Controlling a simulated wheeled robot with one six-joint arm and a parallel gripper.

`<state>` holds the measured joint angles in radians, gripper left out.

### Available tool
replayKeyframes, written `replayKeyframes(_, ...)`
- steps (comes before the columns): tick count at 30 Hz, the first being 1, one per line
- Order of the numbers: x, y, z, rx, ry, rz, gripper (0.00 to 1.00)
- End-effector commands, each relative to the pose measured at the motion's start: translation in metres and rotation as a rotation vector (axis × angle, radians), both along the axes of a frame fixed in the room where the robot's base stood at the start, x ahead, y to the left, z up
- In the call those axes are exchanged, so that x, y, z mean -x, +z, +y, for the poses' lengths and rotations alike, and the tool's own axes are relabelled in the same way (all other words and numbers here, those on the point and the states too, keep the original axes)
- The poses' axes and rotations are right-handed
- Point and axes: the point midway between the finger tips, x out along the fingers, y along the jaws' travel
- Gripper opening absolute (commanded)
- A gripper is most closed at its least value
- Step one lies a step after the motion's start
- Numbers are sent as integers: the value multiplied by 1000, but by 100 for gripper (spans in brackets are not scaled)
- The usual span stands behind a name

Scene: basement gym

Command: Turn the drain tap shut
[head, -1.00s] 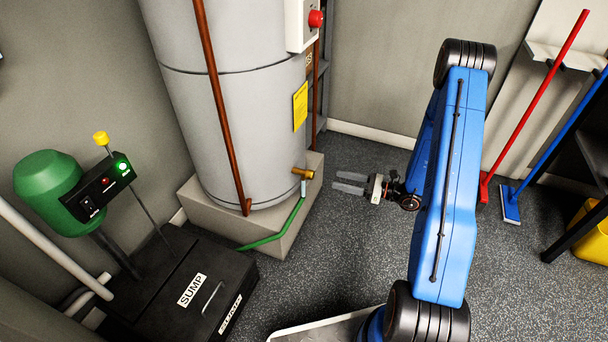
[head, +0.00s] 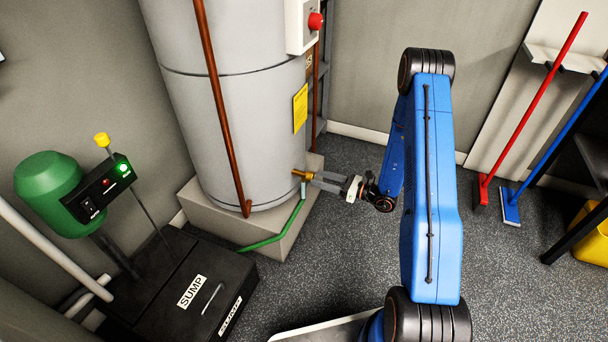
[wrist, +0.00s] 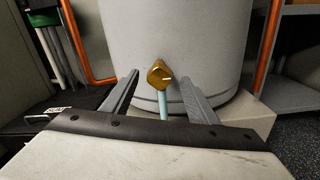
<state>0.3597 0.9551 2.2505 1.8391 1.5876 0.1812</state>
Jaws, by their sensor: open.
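The brass drain tap (head: 300,174) sticks out low on the front of the grey water heater tank (head: 250,130). In the wrist view the tap (wrist: 159,74) shows end-on between the fingers, with a short pale line on its face. A light blue pipe piece (wrist: 163,103) hangs below it and joins a green hose (head: 275,238). My gripper (head: 316,179) is open, its fingers pointing at the tap, with the tips at or just short of it. In the wrist view my gripper (wrist: 158,85) has one finger on each side of the tap; I cannot tell whether either touches.
The tank stands on a concrete plinth (head: 280,230). A black sump box (head: 180,295) with a green pump (head: 50,190) is at the lower left. A copper pipe (head: 219,100) runs down the tank front. A red broom (head: 530,105) leans at the right. Floor right of the plinth is clear.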

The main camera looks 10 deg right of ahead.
Motion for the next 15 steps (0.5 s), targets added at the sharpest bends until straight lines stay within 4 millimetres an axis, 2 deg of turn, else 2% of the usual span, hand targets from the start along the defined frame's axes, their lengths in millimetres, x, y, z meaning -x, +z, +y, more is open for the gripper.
replayKeyframes(9,-29,0,42,0,3,-1,54)
replayKeyframes(15,-42,0,58,0,1,0,54)
